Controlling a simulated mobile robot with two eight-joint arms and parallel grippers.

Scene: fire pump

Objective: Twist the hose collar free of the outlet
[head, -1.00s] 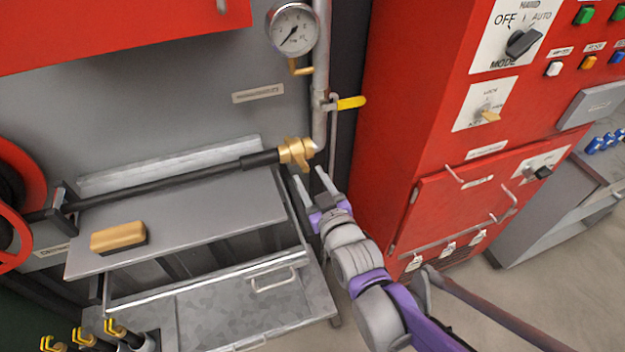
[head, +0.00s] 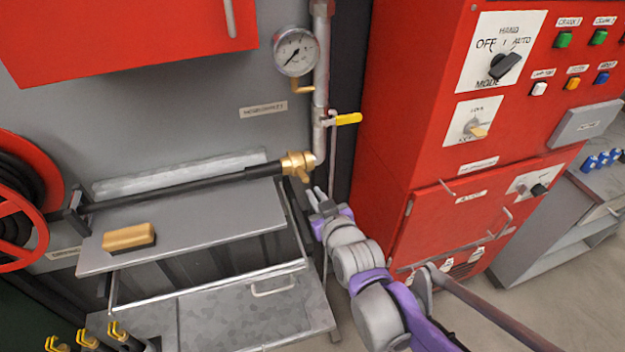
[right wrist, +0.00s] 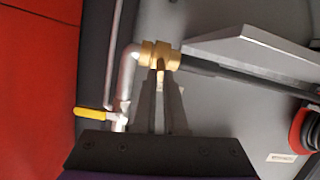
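The brass hose collar (head: 297,164) sits at the end of the black hose (head: 190,190), against the bent foot of the grey outlet pipe (head: 320,130). One lug of the collar points down. My right gripper (head: 314,194) is just below the collar. In the right wrist view the collar (right wrist: 158,56) is ahead of the fingertips (right wrist: 160,88), and the lug shows in line with the narrow gap between the two fingers. The fingers look parted; I cannot tell whether they touch the lug. My left gripper is out of view.
A yellow valve lever (head: 346,119) and a pressure gauge (head: 296,51) are on the pipe above. A grey shelf (head: 200,225) with a tan brush-like block (head: 129,237) lies left. The red cabinet (head: 400,150) stands close on the right.

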